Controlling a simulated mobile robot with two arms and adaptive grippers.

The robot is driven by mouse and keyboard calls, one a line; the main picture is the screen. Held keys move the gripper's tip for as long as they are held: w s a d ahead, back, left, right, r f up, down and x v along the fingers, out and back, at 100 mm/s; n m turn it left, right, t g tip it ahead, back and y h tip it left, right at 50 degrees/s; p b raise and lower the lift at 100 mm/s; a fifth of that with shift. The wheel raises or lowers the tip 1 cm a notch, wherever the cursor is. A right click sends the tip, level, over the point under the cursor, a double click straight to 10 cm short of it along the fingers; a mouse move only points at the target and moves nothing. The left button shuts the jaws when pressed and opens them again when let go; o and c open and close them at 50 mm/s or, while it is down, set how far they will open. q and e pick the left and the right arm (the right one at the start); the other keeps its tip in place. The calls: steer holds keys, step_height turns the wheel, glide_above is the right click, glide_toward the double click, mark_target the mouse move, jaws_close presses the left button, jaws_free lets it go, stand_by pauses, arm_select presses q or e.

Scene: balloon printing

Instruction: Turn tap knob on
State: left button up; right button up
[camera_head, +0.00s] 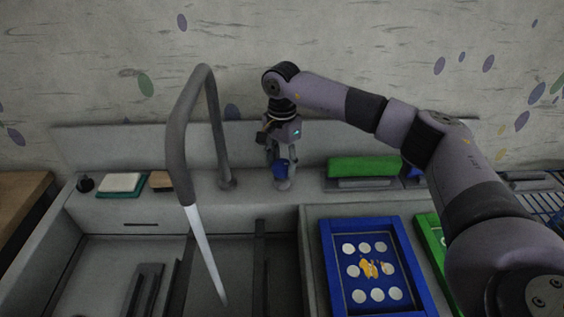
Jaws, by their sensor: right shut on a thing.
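The grey tap has a tall curved spout (180,130) that rises from the back ledge of the sink. A pale, straight stream (205,250) runs from the spout's mouth down into the basin. My right gripper (281,172) points down at the ledge, right of the spout's base. The fingers partly hide the knob. My left gripper is not in view.
A green block (362,167) lies right of my gripper. A blue frame (333,265) with white discs lies in front. A wire rack (540,200) stands at right.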

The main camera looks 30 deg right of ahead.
mark_target(282, 164)
steer(key=shift+w+r, duration=0.1)
steer(key=o, duration=1.2)
step_height(282, 164, up, 12)
steer(key=shift+f, duration=0.1)
steer(key=shift+f, duration=0.1)
stand_by(0.4)
